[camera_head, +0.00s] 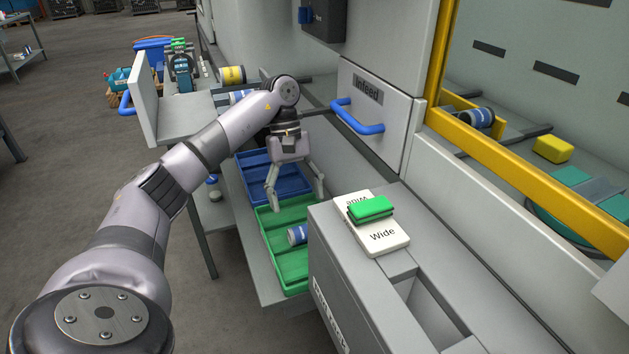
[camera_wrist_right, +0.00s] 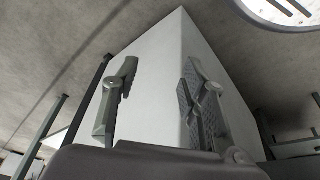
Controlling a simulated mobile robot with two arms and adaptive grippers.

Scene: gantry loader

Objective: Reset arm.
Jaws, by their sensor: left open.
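My left arm (camera_head: 215,140) reaches in from the left in the head view and bends down at its wrist. My left gripper (camera_head: 296,199) points down over the green tray (camera_head: 272,222), its two fingers apart with nothing between them. A blue-banded cylinder (camera_head: 298,234) lies in that tray, below the fingers. My right gripper (camera_wrist_right: 157,75) shows only in the right wrist view. Its fingers are apart, with a large pale block-like structure (camera_wrist_right: 150,60) behind them; I see nothing gripped.
A blue tray (camera_head: 262,170) lies behind the green one. The Infeed door (camera_head: 373,110) with a blue handle (camera_head: 357,122) stands beside the arm. A white Wide plate (camera_head: 385,237) with a green block (camera_head: 370,208) lies on the grey cabinet. A yellow frame (camera_head: 500,165) bounds the machine.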

